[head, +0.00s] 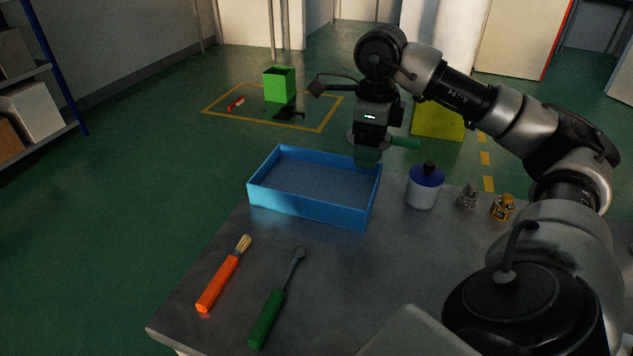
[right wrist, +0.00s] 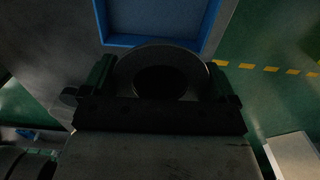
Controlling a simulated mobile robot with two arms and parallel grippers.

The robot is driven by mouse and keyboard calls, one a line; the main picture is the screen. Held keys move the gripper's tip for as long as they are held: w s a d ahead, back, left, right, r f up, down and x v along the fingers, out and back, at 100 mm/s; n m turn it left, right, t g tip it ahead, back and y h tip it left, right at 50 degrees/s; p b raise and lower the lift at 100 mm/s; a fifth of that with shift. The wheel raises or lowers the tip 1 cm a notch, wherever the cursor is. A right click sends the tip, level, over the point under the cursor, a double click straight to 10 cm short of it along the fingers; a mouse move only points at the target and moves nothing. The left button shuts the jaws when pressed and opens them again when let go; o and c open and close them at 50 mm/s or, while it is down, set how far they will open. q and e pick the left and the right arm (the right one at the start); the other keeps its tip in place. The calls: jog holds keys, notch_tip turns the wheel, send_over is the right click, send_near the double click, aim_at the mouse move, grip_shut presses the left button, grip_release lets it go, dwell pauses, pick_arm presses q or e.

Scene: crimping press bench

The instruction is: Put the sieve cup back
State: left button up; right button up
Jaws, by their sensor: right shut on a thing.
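My right gripper (head: 383,149) is shut on the sieve cup, a round grey cup with a dark middle. In the right wrist view the cup (right wrist: 160,54) sits between the two dark green fingers of the gripper (right wrist: 162,86). The cup's lower part and contents are hidden or too dark to tell. My left gripper is not in view.
A white bottle with a blue top (head: 424,188) and two small metal fittings (head: 467,197) (head: 502,208) stand right of the tray. An orange brush (head: 220,281) and a green-handled tool (head: 268,316) lie in front. A green bin (head: 279,85) stands on the floor beyond.

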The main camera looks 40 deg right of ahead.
send_over(310, 190)
notch_tip(310, 190, down, 7)
jog(key=shift+r, duration=0.1)
jog(key=shift+f, duration=0.35)
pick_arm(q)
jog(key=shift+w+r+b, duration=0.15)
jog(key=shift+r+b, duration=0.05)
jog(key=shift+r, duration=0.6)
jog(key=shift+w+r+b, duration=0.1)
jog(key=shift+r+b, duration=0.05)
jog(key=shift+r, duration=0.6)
pick_arm(e)
jog(key=shift+f, duration=1.75)
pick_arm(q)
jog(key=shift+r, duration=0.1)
pick_arm(e)
jog(key=shift+f, duration=0.1)
jog(key=o, duration=0.6)
jog(key=shift+o, duration=0.4)
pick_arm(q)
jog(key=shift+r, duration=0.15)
